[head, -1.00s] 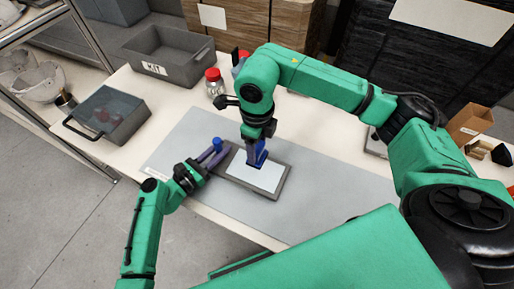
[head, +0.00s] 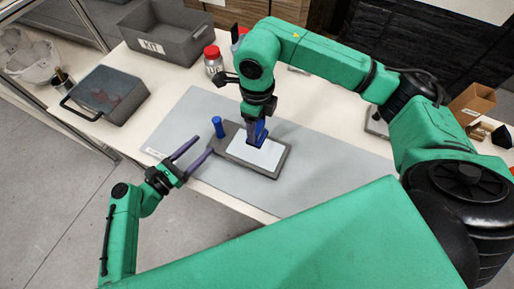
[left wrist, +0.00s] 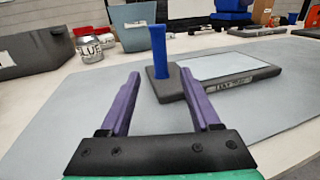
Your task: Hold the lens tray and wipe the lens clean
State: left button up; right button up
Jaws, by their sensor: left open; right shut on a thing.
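The lens tray (head: 240,166) is a dark grey slab on the grey mat, with a pale lens (head: 262,158) in its top and a blue upright handle (head: 218,127) at its left end. The tray also shows in the left wrist view (left wrist: 230,86), handle (left wrist: 158,48) standing ahead. My left gripper (head: 197,147) is open and empty, its purple fingers apart from the handle and short of it. My right gripper (head: 257,136) is shut on a blue wiper (head: 259,140) over the lens's far edge; whether the wiper touches the lens is hard to tell.
A grey KIT bin (head: 172,42), a red-capped jar (head: 213,62) and a lidded grey box (head: 108,95) stand at the back and left of the table. A cardboard box (head: 472,103) is at the right. The mat (head: 190,110) is otherwise mostly clear.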

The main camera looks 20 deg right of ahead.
pick_arm(q)
jog(key=v, duration=0.3)
jog(key=shift+p+v, duration=0.5)
jog(key=shift+v, duration=3.1)
pick_arm(e)
jog(key=shift+r, duration=0.45)
pick_arm(q)
jog(key=shift+r, duration=0.1)
